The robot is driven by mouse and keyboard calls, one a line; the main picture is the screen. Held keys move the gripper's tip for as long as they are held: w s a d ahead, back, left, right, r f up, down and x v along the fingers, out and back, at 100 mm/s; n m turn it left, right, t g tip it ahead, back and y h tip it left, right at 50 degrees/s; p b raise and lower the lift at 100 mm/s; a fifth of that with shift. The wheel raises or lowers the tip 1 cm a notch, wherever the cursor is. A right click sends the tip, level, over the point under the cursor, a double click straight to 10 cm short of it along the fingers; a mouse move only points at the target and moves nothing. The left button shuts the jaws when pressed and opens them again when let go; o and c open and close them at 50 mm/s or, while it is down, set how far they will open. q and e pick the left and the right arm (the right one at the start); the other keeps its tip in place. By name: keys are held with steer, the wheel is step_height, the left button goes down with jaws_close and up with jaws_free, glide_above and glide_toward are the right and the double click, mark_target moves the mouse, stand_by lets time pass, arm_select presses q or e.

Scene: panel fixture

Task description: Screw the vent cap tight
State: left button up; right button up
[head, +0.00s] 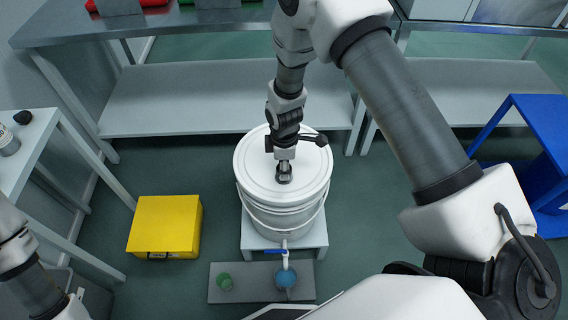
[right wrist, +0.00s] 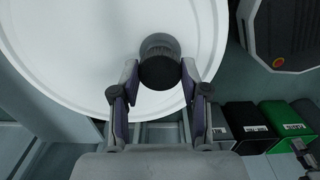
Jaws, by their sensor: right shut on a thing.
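The vent cap (right wrist: 160,70) is a dark round knob on the white lid of a large drum (head: 250,190). In the right wrist view the lid (right wrist: 60,60) fills the upper left. My right gripper (head: 284,176) reaches down over the lid, a little below its middle in the head view. In the right wrist view its two fingers (right wrist: 160,82) stand on either side of the cap and are shut on it. The cap sits at the lid; its thread is hidden. Part of my left arm shows at the lower left of the head view; its gripper is out of frame.
The drum stands on a low white stand (head: 312,240). A spigot (head: 285,258) hangs over a grey slab (head: 250,290) with a green (head: 224,282) and a blue item (head: 286,278). A yellow box (head: 165,227) is left. A blue table (head: 545,125) is right. Open floor lies between.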

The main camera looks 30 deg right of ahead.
steer(key=shift+f, duration=1)
stand_by(0.8)
steer(key=o, duration=0.9)
step_height(320, 180, up, 12)
steer(key=shift+s, duration=0.1)
